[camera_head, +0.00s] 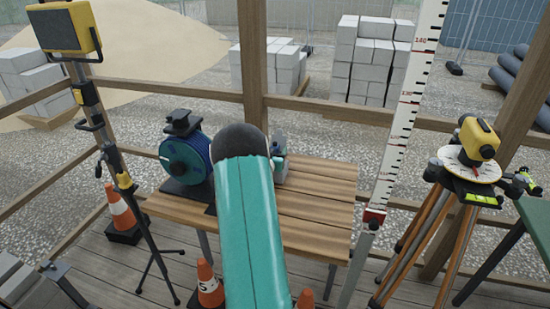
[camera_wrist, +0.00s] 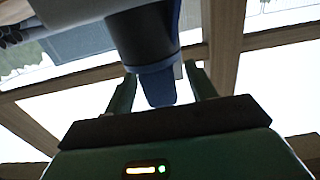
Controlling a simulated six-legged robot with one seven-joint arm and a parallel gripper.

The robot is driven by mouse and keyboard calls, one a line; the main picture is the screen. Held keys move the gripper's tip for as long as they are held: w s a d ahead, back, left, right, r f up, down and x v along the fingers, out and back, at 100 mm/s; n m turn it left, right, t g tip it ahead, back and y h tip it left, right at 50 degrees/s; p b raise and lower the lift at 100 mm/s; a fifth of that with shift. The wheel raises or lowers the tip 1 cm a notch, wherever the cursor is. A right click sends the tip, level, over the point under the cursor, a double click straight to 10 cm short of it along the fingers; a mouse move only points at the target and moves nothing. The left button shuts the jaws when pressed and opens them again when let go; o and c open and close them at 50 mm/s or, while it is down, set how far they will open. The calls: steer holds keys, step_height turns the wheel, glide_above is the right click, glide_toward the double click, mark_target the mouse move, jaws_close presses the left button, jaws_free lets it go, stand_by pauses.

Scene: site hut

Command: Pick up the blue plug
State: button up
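In the wrist view, a dark grey and blue piece, which looks like the blue plug (camera_wrist: 158,84), comes down from the top edge. Its narrow blue end lies between the two green fingers of my gripper (camera_wrist: 159,70). The fingers stand apart, with a visible gap on each side of the blue end. In the head view, my teal arm covers the middle of the slatted wooden table and hides most of my gripper. A small teal and grey part shows just right of the arm, and I cannot make out the plug there.
A blue reel (camera_head: 186,158) on a black stand is left of my arm on the table (camera_head: 318,210). A lamp on a stand (camera_head: 66,30) and cones (camera_head: 122,212) are at left. A measuring staff (camera_head: 405,110) and yellow level (camera_head: 478,138) are at right. The table's right side is clear.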

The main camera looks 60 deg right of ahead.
steer(key=c, duration=1.1)
steer(key=shift+r, duration=0.2)
